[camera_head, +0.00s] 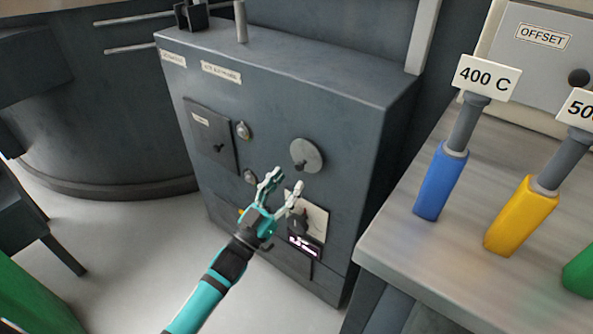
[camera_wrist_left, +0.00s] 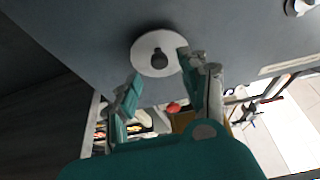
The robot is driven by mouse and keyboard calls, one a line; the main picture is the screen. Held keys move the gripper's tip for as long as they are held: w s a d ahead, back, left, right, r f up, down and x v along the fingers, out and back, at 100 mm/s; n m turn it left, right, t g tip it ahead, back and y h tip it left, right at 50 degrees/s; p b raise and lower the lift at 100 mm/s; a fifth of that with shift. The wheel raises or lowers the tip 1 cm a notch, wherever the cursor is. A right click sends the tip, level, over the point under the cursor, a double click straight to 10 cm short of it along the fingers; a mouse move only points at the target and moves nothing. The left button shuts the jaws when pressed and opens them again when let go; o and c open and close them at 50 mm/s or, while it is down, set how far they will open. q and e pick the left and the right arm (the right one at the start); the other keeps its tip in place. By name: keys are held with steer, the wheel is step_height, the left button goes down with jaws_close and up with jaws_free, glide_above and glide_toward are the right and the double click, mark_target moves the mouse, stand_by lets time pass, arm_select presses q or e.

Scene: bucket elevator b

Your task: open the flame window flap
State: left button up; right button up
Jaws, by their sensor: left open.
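The flame window flap appears to be the round grey disc (camera_head: 311,151) on the front of the dark grey cabinet (camera_head: 340,120). A small dark knob sticks out of it. In the left wrist view the disc (camera_wrist_left: 144,49) shows pale, with the dark knob (camera_wrist_left: 158,57) near its middle. It lies flat against the panel, and what is behind it is hidden. My left gripper (camera_head: 283,182) is open and empty, just below the disc in the head view. In the left wrist view its fingers (camera_wrist_left: 162,72) are spread on either side below the knob. I cannot tell any contact.
A square hatch (camera_head: 208,135) and small round fittings (camera_head: 243,130) are left of the disc. A dial and a lit display (camera_head: 304,246) sit below it. At right, a bench (camera_head: 400,243) carries blue (camera_head: 441,182) and yellow (camera_head: 521,215) handled tools.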

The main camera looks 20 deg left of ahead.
mark_target(297, 168)
arm_select(q)
steer(key=shift+x, duration=2.25)
jaws_close()
